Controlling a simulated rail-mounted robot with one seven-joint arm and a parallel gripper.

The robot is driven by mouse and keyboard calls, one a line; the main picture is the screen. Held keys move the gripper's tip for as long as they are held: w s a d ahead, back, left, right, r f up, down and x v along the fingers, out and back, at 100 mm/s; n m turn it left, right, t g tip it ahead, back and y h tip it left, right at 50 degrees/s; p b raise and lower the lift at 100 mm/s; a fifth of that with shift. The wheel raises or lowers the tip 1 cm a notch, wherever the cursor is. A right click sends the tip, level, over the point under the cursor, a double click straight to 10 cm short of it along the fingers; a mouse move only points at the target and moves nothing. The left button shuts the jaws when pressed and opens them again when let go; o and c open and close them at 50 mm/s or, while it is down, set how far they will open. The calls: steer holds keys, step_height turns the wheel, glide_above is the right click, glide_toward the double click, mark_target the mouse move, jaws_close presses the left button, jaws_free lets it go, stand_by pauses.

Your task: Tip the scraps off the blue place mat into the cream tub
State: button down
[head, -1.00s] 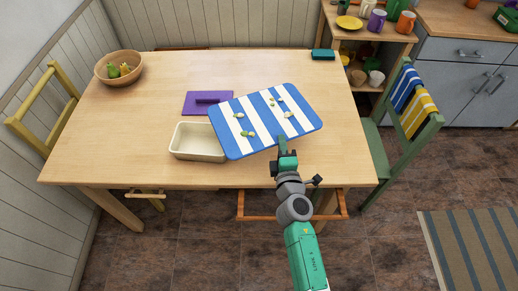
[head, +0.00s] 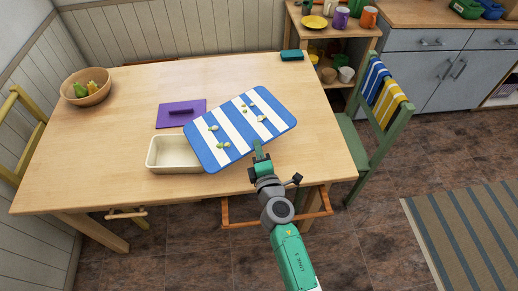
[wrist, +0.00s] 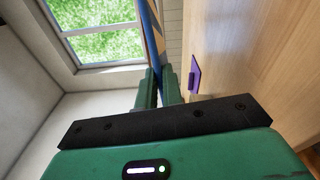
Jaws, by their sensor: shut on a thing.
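The blue place mat (head: 232,119), striped blue and white, is held by its near edge in my gripper (head: 259,150). Several small pale and green scraps (head: 213,128) lie scattered on it. The mat looks raised off the table and tilted, its left corner lower, by the right rim of the cream tub (head: 172,168). The tub stands empty at the table's near side, left of my gripper. In the wrist view the mat (wrist: 152,35) shows edge-on between the shut fingers (wrist: 158,85).
A purple board or lid (head: 178,114) lies behind the tub. A bowl of produce (head: 86,88) stands at the far left of the wooden table (head: 90,165). A dark teal object (head: 292,56) lies at the back right. A green chair (head: 372,125) stands at the right.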

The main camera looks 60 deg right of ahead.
steer(key=r+n+p, duration=0.1)
steer(key=r+p, duration=0.1)
steer(key=w+r+n+p, duration=0.1)
steer(key=r+p, duration=0.1)
steer(key=a+r+n+p, duration=0.1)
steer(key=r+p, duration=0.1)
steer(key=r, duration=0.1)
steer(key=shift+w+a+p, duration=0.1)
steer(key=shift+w+p, duration=0.05)
steer(key=shift+p, duration=0.2)
steer(key=shift+f+b, duration=0.3)
steer(key=r+n+p, duration=0.1)
steer(key=w+a+r+n+p, duration=0.1)
steer(key=r+p, duration=0.2)
steer(key=shift+w+a+r+n+p, duration=0.25)
steer(key=shift+w+a+n+p, duration=0.05)
steer(key=shift+a+n, duration=0.1)
